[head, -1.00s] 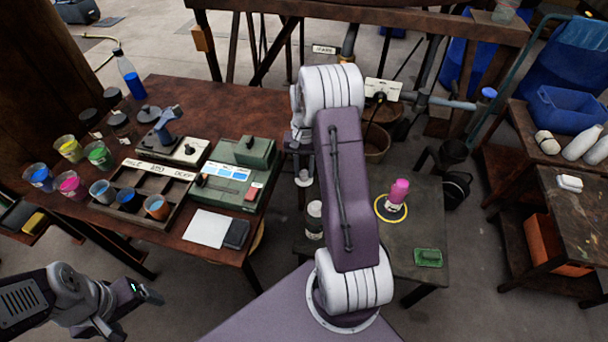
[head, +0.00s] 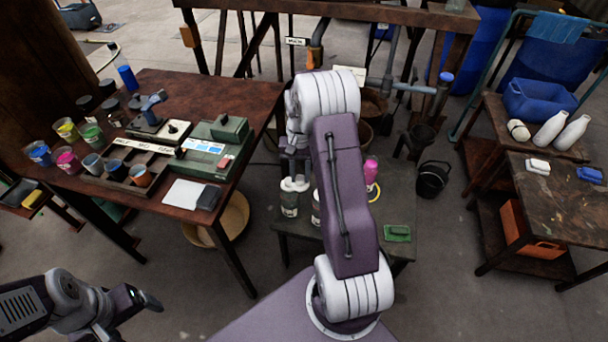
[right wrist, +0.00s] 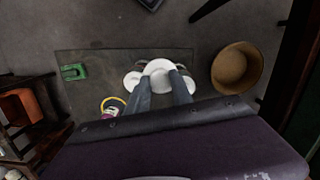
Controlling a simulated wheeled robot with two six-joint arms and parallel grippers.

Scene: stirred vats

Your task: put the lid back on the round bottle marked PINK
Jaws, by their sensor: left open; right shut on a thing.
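My right gripper (head: 295,175) is shut on a white round lid (right wrist: 158,70), held over the low dark stand (head: 340,245). A pink bottle (head: 371,171) stands on that stand near a yellow ring (head: 375,193), partly behind my arm; it also shows in the right wrist view (right wrist: 111,108). Two pale bottles with labels, one left (head: 289,206) and one partly hidden by my arm (head: 316,212), stand below and beside the held lid. I cannot read any bottle's marking, nor tell whether the lid touches a bottle. My left gripper (head: 150,302) is open and empty at lower left.
A green block (head: 397,233) lies on the stand's front right. A tan basin (head: 230,222) is on the floor left of the stand. The brown table (head: 240,95) at left holds cups and a green device. A black bucket (head: 433,180) stands right of the stand.

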